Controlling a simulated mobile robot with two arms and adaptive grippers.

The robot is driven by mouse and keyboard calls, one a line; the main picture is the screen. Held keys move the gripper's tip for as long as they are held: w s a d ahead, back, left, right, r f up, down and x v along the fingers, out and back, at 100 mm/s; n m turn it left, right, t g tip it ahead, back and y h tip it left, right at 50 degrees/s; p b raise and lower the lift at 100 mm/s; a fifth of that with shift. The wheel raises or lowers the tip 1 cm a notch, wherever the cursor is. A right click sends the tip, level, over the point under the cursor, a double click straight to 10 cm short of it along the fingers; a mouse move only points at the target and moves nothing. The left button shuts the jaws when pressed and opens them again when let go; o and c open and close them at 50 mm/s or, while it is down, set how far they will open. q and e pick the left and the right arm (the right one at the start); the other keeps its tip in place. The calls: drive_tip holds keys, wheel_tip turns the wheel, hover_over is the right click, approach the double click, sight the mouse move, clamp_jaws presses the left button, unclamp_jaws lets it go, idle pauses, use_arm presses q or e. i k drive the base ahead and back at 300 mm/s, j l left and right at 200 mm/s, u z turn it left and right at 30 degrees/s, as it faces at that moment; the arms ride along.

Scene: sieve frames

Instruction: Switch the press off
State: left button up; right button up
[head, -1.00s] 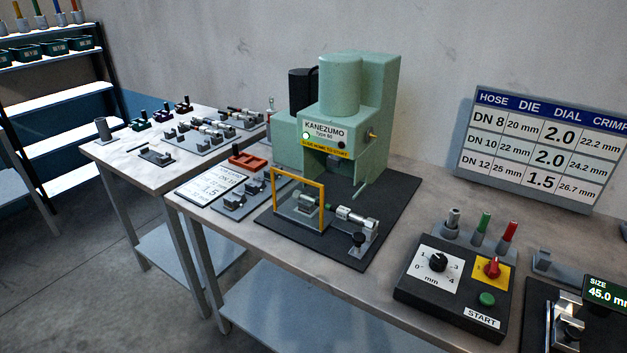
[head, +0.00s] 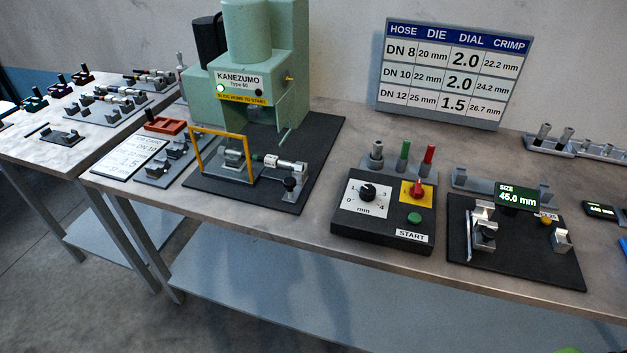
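The green press (head: 262,60) labelled KANEZUMO stands on a black base plate on the bench, with a lit light on its front left. In front of it is a yellow guard frame (head: 222,132) with a metal fitting behind it. The black control box (head: 384,233) sits right of the press. It carries a black mm dial (head: 367,193), a red rotary switch (head: 417,190) on a yellow plate, and a green START button (head: 414,218). The red switch's exact setting is too small to tell. Neither gripper is in view.
Right of the control box stands a measuring fixture (head: 515,262) with a display reading 45.0 mm. A chart board (head: 443,75) stands behind. Grey, green and red pegs (head: 403,158) stand behind the box. The bench's front strip (head: 290,228) is clear.

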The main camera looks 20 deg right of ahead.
sight(417, 192)
drive_tip(key=k+z, duration=0.15)
drive_tip(key=z, duration=0.95)
